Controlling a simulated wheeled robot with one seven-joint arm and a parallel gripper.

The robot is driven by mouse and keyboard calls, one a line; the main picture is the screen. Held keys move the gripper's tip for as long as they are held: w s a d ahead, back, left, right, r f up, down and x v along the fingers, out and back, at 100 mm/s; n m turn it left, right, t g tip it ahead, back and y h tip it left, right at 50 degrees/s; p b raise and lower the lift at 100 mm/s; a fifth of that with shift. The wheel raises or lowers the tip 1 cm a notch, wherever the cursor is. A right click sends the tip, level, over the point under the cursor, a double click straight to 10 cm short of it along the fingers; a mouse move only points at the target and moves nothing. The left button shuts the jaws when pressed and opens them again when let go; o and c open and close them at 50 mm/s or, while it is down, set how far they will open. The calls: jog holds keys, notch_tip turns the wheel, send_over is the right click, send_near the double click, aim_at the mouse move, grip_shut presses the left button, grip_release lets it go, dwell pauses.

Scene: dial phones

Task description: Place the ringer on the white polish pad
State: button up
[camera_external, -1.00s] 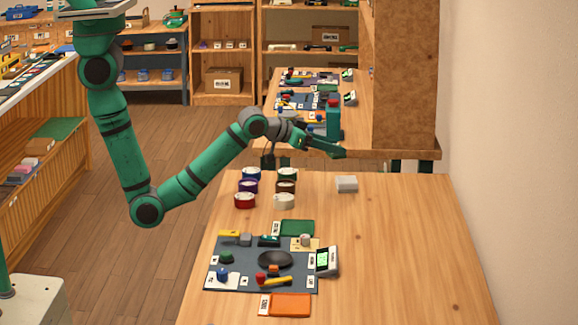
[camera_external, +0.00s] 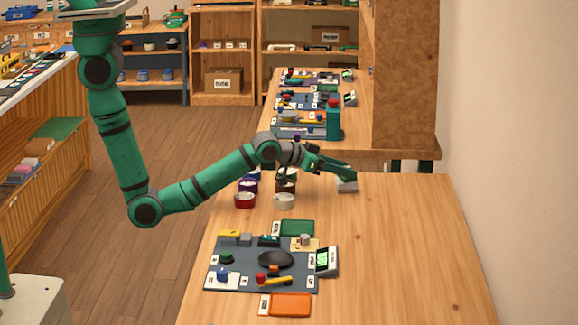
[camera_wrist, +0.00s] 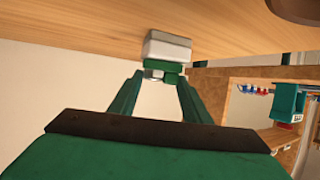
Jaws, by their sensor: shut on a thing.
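The white polish pad (camera_external: 347,187) is a small pale block on the far part of the wooden table. It also shows in the wrist view (camera_wrist: 167,46), just beyond my fingertips. My gripper (camera_external: 345,173) is at the pad, low over it and slanting down from the left. In the wrist view my gripper (camera_wrist: 160,82) is shut on a small green and silver piece, which I take to be the ringer (camera_wrist: 165,68). The ringer lies against the pad in the picture; I cannot tell whether they touch. The external view hides the ringer behind my fingers.
Several round coloured tins (camera_external: 284,201) stand left of the pad, under my forearm. A grey mat (camera_external: 240,285) with small phone parts lies nearer, with a green tray (camera_external: 297,228), an orange tray (camera_external: 290,304) and a display device (camera_external: 327,261). The table's right side is clear.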

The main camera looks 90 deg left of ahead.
jog(key=shift+f, duration=0.1)
jog(key=o, duration=1.2)
jog(key=shift+r, duration=0.2)
jog(key=v, duration=1.2)
jog(key=shift+d, duration=0.1)
